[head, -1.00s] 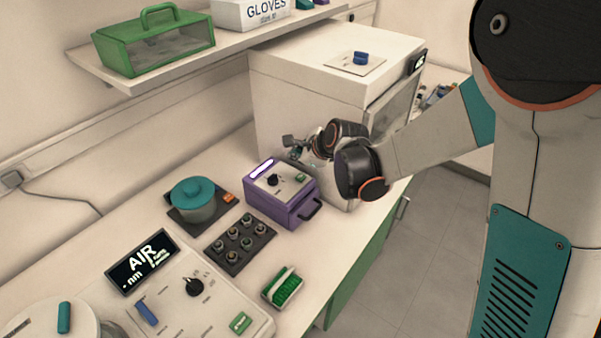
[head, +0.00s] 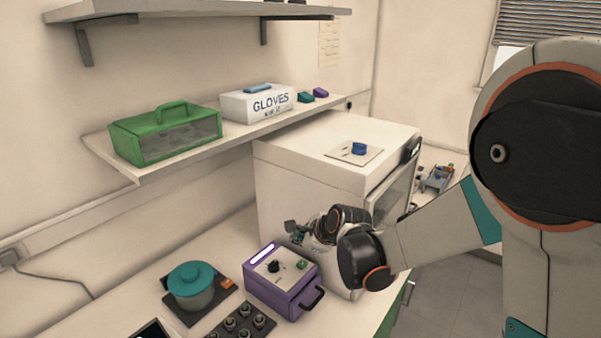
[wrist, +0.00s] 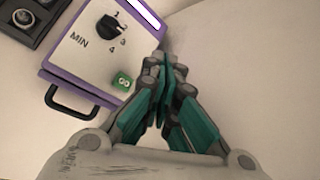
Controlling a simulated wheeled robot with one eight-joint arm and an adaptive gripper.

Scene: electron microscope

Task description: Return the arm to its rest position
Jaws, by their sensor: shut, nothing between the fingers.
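My gripper (head: 298,234) is in front of the white cabinet's face, above and behind the purple box. My arm reaches in from the right of the head view, bent at the wrist. In the wrist view my gripper (wrist: 165,75) has its teal fingers together with nothing between them. The purple box (head: 282,282) stands on the bench beside my gripper, with a black knob and a green button on top. It also shows in the wrist view (wrist: 85,55), left of the fingers and apart from them.
The white cabinet (head: 290,195) stands close behind my gripper. A teal-lidded pot (head: 194,283) and a rack of small holders (head: 243,322) are on the bench. A shelf (head: 135,172) above carries a green case (head: 165,135) and a glove box (head: 257,103). Floor (head: 450,290) shows at right.

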